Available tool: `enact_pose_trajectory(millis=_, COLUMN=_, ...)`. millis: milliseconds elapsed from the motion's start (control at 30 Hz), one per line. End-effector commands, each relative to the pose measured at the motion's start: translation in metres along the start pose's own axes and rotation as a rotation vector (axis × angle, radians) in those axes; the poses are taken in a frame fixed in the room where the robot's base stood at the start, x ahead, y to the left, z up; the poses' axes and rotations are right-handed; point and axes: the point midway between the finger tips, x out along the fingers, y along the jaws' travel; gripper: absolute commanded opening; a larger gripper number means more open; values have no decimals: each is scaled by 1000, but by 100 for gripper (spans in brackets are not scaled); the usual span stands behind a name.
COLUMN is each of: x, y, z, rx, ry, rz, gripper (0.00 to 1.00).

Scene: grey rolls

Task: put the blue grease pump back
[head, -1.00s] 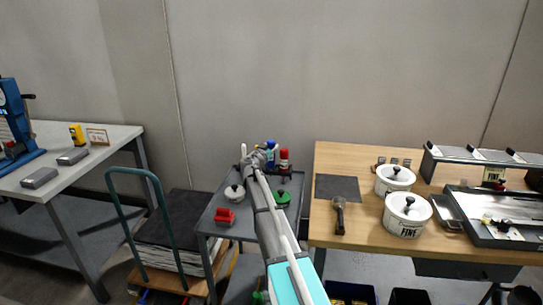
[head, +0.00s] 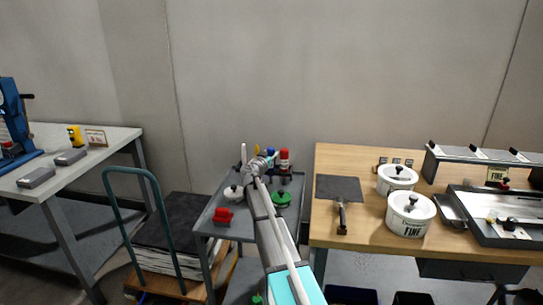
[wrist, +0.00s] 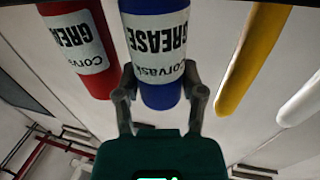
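The blue grease pump (wrist: 158,50) fills the middle of the wrist view, its white label upside down. My gripper (wrist: 160,80) has a finger on each side of it and looks shut on it. In the head view the blue pump (head: 270,151) shows only in part behind my gripper, over the back of the grey cart. A red grease pump (wrist: 84,45) stands close beside it, and also shows in the head view (head: 284,156). The lower end of the blue pump is hidden, so I cannot tell whether it is seated.
Yellow (wrist: 253,55) and white (wrist: 302,100) rods stand to the right in the wrist view. The grey cart (head: 235,231) also holds a red item (head: 222,217), a white lidded pot (head: 233,192) and a green item (head: 282,199). A wooden bench (head: 365,228) stands close on the right.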

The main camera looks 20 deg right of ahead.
Motion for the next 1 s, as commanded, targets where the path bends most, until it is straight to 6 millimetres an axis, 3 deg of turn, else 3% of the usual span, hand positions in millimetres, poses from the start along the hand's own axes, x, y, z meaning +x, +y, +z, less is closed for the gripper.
enact_pose_trajectory(millis=67, x=0, y=0, z=0, rx=0, ry=0, rz=0, gripper=66)
enact_pose_trajectory(millis=600, x=0, y=0, z=-4, rx=0, ry=0, rz=1, gripper=66)
enact_pose_trajectory(millis=1000, x=-52, y=2, z=-2, rx=0, ry=0, rz=0, gripper=66)
